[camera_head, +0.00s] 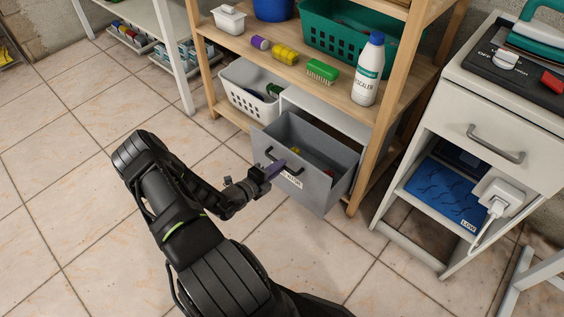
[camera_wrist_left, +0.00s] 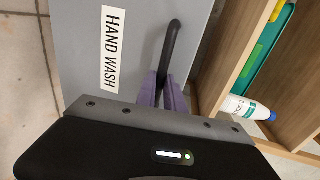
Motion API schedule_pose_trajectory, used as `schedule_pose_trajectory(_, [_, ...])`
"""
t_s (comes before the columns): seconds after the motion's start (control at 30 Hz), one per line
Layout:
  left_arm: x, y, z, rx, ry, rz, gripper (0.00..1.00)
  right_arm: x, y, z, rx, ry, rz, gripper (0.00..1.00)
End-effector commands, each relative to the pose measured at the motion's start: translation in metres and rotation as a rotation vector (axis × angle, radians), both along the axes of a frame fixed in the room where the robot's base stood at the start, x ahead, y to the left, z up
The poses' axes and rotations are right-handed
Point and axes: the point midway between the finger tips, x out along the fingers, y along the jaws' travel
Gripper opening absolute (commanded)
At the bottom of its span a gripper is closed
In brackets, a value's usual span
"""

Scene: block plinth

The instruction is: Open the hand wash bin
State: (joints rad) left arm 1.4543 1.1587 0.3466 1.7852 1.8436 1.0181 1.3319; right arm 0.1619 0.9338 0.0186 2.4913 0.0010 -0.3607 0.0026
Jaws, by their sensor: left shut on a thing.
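The hand wash bin is a grey drawer (camera_head: 318,187) on the lowest level of the wooden shelf, pulled out from its white housing (camera_head: 325,118). A few small coloured items lie inside it. Its black handle (camera_head: 284,160) is on the front, and in the left wrist view the handle (camera_wrist_left: 174,42) stands beside the white "HAND WASH" label (camera_wrist_left: 114,48). My left gripper (camera_head: 276,170) has purple fingers and is shut on the handle; these fingers also show in the left wrist view (camera_wrist_left: 163,88). My right gripper is not in view.
A white basket (camera_head: 238,96) sits left of the bin. A white descaler bottle (camera_head: 369,70), a green brush (camera_head: 322,71) and a teal basket (camera_head: 318,38) stand on the shelf above. A white cabinet (camera_head: 455,124) is at right. The tiled floor in front is clear.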

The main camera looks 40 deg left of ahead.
Motion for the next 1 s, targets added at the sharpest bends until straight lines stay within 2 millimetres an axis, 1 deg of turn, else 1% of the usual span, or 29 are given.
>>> schedule_pose_trajectory(0.2, [0.0,0.0,-0.001,0.0,0.002,0.0,0.0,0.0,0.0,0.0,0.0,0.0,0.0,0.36])
schedule_pose_trajectory(0.23, [0.0,0.0,-0.001,0.0,0.002,0.0,0.15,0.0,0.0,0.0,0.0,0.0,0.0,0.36])
schedule_pose_trajectory(0.47, [0.0,0.0,-0.001,0.0,0.001,0.0,0.34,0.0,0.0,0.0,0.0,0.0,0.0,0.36])
schedule_pose_trajectory(0.77, [-0.001,0.0,0.0,0.0,0.001,0.0,0.34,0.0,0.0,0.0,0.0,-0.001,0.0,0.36])
schedule_pose_trajectory(0.87, [-0.008,0.001,0.002,0.001,0.002,0.001,0.34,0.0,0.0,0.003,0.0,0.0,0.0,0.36])
schedule_pose_trajectory(1.0, [-0.026,0.0,0.007,0.0,0.003,0.002,0.34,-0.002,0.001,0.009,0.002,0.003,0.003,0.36])
